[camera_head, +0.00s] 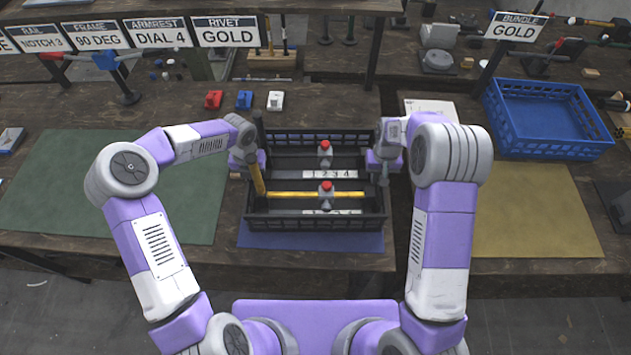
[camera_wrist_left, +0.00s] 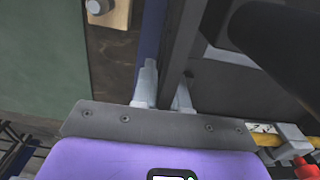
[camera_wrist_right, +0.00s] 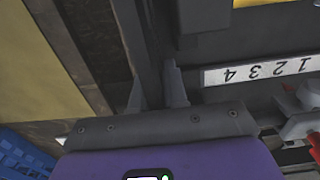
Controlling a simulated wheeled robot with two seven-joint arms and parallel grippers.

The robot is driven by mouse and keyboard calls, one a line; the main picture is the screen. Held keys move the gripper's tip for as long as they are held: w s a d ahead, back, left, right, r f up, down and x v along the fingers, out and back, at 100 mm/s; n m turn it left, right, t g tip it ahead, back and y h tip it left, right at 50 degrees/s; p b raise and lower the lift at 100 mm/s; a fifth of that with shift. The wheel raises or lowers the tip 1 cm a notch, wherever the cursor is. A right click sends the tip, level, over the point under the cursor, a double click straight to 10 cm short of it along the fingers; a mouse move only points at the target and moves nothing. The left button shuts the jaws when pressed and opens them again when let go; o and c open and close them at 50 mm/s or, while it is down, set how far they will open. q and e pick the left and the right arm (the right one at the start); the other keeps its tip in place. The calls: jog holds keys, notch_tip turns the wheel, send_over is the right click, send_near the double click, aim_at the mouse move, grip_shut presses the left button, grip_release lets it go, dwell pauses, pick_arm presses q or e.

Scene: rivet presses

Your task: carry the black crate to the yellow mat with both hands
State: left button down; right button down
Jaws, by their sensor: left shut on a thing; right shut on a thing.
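The black crate (camera_head: 313,225) is in the middle of the head view, over a blue mat (camera_head: 312,243). I cannot tell whether it touches the mat. It holds a yellow rod (camera_head: 300,194), two red-topped clamps (camera_head: 325,153) and white number strips. My left gripper (camera_head: 252,165) is shut on the crate's left wall; its fingers (camera_wrist_left: 165,92) straddle the wall in the left wrist view. My right gripper (camera_head: 384,167) is shut on the right wall, which also shows between its fingers (camera_wrist_right: 155,90) in the right wrist view. The yellow mat (camera_head: 525,215) lies bare to the right.
A green mat (camera_head: 60,195) lies at the left. A blue crate (camera_head: 545,115) stands behind the yellow mat. Red, blue and white small blocks (camera_head: 244,100) sit behind the black crate. A dark gap separates the tables between the blue and yellow mats.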

pick_arm(q)
jog(key=shift+w+r, duration=0.1)
jog(key=shift+r, duration=0.15)
pick_arm(e)
jog(key=shift+w+r, duration=0.1)
jog(key=shift+r, duration=0.15)
